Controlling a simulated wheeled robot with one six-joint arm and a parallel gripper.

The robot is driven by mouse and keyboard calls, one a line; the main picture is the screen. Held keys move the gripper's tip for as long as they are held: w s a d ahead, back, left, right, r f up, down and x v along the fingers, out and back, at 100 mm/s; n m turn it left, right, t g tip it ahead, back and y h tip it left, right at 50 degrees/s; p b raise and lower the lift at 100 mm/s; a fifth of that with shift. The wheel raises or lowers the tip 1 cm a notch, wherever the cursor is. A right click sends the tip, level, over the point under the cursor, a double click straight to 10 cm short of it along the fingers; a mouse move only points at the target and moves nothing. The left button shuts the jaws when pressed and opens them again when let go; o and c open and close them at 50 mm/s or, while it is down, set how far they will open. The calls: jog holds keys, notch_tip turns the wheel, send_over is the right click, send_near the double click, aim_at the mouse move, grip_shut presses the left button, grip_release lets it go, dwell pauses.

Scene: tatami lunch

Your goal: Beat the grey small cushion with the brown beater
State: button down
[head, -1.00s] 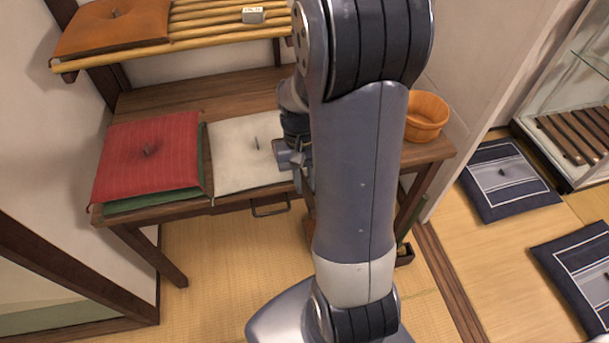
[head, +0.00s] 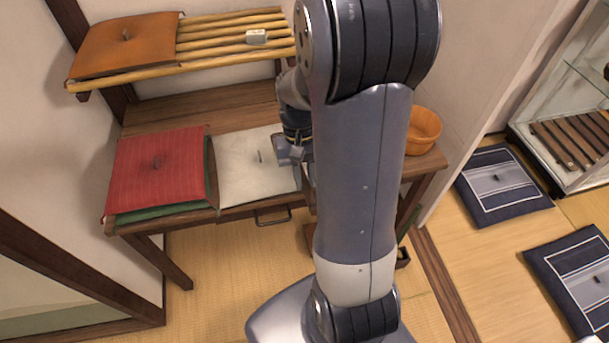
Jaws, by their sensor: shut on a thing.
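A plain pale grey-white cushion (head: 238,188) lies flat on the dark wooden bench, just right of the red cushion. A small dark tuft marks its middle. My gripper (head: 290,153) is at the cushion's right edge in the picture, partly covered by my own arm. I cannot tell whether it touches the cushion. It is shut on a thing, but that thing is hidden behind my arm. No brown beater can be made out.
The red cushion (head: 160,172) lies on a green one (head: 165,211). A slatted shelf (head: 215,48) above the bench holds an orange-brown cushion (head: 127,44) and a small pale block (head: 256,37). A wooden tub (head: 423,130) stands right. Navy striped cushions (head: 500,205) lie on the tatami.

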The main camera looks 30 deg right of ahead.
notch_tip(320, 180, down, 10)
jog(key=b, duration=0.7)
notch_tip(320, 180, up, 10)
jog(key=p, duration=0.8)
jog(key=shift+r, duration=0.15)
jog(key=shift+a, duration=0.1)
